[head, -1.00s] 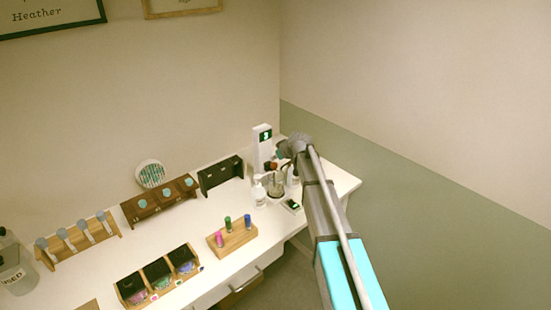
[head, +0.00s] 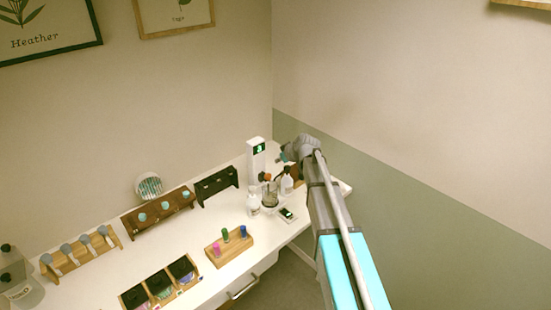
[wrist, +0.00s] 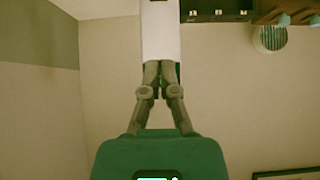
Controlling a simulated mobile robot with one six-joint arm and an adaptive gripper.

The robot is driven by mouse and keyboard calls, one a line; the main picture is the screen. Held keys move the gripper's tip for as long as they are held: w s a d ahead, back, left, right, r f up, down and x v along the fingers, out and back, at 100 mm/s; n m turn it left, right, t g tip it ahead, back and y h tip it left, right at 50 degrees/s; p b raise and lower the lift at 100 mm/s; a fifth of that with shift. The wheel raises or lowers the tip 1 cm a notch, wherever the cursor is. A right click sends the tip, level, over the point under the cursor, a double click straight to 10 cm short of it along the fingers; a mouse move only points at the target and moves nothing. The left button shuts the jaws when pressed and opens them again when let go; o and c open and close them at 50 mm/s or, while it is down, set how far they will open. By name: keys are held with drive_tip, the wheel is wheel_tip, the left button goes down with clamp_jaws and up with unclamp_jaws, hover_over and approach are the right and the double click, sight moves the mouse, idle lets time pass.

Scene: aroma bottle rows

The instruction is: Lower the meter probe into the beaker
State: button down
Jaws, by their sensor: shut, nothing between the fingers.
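The meter is a white upright column (head: 256,165) with a small green display, near the right end of the counter. A small orange-topped piece (head: 265,177) shows at its front; I cannot tell whether it is the probe. The glass beaker (head: 270,201) stands on the counter in front of the meter, with a dark shape in or behind it. My gripper (head: 285,154) is above and right of the beaker, near the meter's top. In the wrist view my gripper (wrist: 158,76) has its fingers together and empty, with the white column (wrist: 160,35) beyond them.
A wooden block (head: 229,246) with coloured vials, a dark rack (head: 216,185) and a brown rack (head: 158,215) stand leftward. Bare counter lies between them.

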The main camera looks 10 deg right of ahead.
drive_tip(key=shift+s+d+r, duration=0.25)
drive_tip(key=shift+s+r, duration=0.1)
drive_tip(key=shift+r, duration=0.1)
drive_tip(key=s+d+f+m+g+h+b, duration=0.1)
drive_tip(key=s+f, duration=0.4)
drive_tip(key=s, duration=0.6)
drive_tip(key=s+d+f+m+g+h+b, duration=0.2)
drive_tip(key=s+f+b, duration=0.3)
drive_tip(key=s, duration=0.6)
drive_tip(key=s+d+f+m+g+h+b, duration=0.2)
drive_tip(key=s+f+m+g+b, duration=0.1)
drive_tip(key=s, duration=0.8)
wheel_tip(320, 180, down, 3)
drive_tip(key=shift+r+m+g+b, duration=0.1)
drive_tip(key=shift+m+g+b, duration=0.3)
drive_tip(key=shift+m+g, duration=0.2)
